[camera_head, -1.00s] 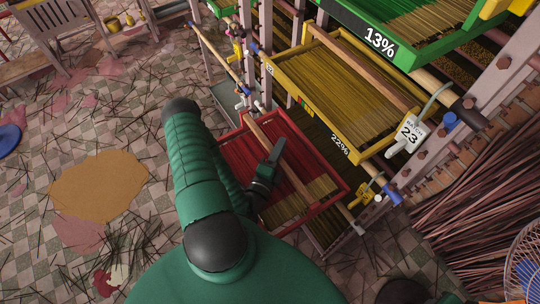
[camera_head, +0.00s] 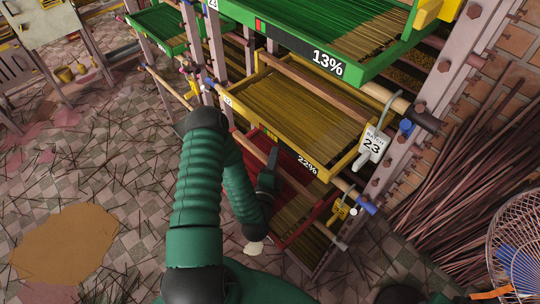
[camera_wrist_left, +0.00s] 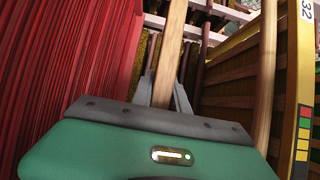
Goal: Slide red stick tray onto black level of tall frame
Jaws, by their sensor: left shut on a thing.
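The red tray (camera_head: 290,237) of red and tan sticks is in the head view, partly beneath the yellow tray (camera_head: 335,170) and partly behind my left arm. My left gripper (camera_head: 272,162) is shut on the wooden bar across the red tray. The wrist view shows the gripper's fingers (camera_wrist_left: 166,92) around this bar (camera_wrist_left: 174,45), with red sticks (camera_wrist_left: 75,70) to the left. The tall frame (camera_head: 445,75) has pale metal posts and wooden rails. I cannot pick out its black level. My right gripper is not in view.
A green tray marked 13% (camera_head: 350,62) sits above the yellow one. A white batch tag (camera_head: 371,146) hangs on the frame's near side. Dark sticks (camera_head: 440,165) and a wire basket (camera_head: 518,235) stand to the right. The tiled floor at left has scattered sticks.

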